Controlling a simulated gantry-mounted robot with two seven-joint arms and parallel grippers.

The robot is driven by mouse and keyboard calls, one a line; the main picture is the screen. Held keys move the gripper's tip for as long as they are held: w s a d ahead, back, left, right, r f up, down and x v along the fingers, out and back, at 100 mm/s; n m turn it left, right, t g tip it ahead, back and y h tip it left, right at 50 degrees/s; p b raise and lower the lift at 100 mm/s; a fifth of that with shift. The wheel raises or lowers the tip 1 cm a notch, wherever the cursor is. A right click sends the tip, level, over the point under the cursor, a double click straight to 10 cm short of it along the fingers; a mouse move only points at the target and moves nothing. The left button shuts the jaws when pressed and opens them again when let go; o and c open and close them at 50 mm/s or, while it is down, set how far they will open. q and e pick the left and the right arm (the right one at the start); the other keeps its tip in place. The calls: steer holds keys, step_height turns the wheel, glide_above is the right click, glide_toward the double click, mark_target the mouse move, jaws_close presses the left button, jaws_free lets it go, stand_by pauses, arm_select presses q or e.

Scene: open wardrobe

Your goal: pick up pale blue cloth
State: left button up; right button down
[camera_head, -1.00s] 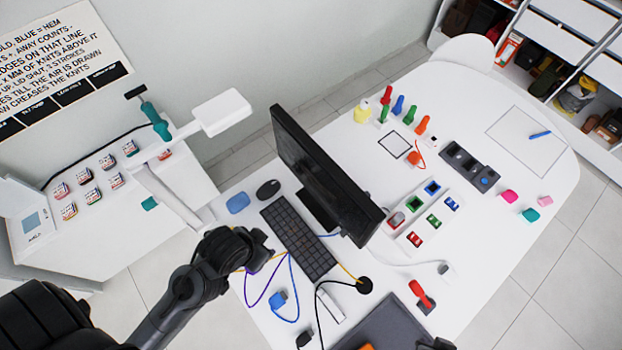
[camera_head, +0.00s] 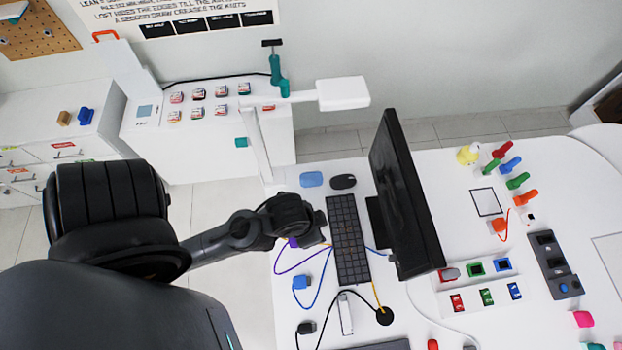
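I cannot make out a pale blue cloth for certain in the head view. A small flat blue pad (camera_head: 311,179) lies on the white desk beside the mouse; I cannot tell whether it is cloth. My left arm reaches in from the left, and its gripper (camera_head: 312,222) is over the desk's left edge, just left of the keyboard and below the pad. Its fingers are too dark and small to tell open from shut. My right gripper is not in view.
A black monitor (camera_head: 405,195) and keyboard (camera_head: 347,240) stand on the desk (camera_head: 455,215). Cables and a blue plug (camera_head: 301,282) lie near the front left. A white side counter (camera_head: 200,150) holds several small jars. A pegboard (camera_head: 40,30) and drawers (camera_head: 55,150) are at far left.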

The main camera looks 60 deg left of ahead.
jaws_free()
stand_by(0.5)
